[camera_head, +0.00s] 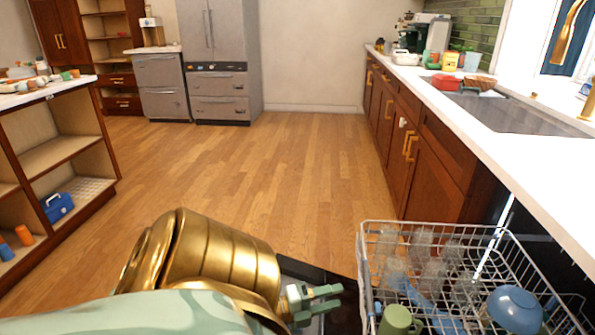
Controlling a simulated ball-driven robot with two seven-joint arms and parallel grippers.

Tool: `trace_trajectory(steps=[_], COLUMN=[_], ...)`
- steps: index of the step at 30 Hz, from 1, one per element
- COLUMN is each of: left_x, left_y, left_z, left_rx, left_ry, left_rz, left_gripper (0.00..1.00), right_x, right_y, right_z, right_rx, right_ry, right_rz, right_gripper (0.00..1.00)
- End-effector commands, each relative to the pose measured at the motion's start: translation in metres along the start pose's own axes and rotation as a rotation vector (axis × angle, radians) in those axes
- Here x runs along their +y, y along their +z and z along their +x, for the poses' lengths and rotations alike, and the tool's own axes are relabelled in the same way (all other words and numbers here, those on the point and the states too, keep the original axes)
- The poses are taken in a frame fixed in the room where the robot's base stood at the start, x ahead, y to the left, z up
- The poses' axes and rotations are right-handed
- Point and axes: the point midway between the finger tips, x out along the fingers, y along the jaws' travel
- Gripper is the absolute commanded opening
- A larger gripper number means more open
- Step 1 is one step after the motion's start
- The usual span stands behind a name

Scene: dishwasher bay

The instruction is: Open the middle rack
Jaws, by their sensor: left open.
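A grey wire rack (365,262) stands out from the dishwasher at the lower right, under the counter. It holds several clear glasses (432,272), a blue bowl (515,309) and a green mug (398,321). I cannot tell from this view which rack level it is. My left gripper (328,298), with green fingers, is open just left of the rack's left side, apart from it in the picture. A dark panel (305,268), perhaps the lowered dishwasher door, lies behind and below the gripper. My right gripper is out of view.
Wooden cabinets (440,150) and a white counter (540,170) with a sink (510,112) run along the right. An open-shelved island (55,155) stands at left. A grey refrigerator (220,60) is at the back. The wooden floor (260,165) between is clear.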

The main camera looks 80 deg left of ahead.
Motion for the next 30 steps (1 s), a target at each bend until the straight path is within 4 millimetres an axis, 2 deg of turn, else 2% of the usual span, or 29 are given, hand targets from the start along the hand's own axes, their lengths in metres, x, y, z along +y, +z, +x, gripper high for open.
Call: trace_trajectory(steps=[1,6,12,17,30], left_x=[-0.003,-0.002,0.0,0.0,0.0], left_y=[0.0,0.0,0.0,0.0,0.0], left_z=[-0.015,-0.056,-0.083,-0.089,-0.088], left_rx=[-0.003,-0.002,-0.002,-0.001,0.0], left_ry=[0.0,0.0,0.001,0.0,0.0], left_rz=[-0.003,-0.002,0.0,0.0,0.0], left_gripper=[0.44,0.44,0.44,0.44,0.44], right_x=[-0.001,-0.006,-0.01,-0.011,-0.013], right_y=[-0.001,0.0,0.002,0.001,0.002], right_z=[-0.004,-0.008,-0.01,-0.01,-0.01], right_rx=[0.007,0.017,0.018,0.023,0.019], right_ry=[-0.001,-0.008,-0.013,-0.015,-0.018], right_rz=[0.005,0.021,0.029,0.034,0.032], right_gripper=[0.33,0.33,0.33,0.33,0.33])
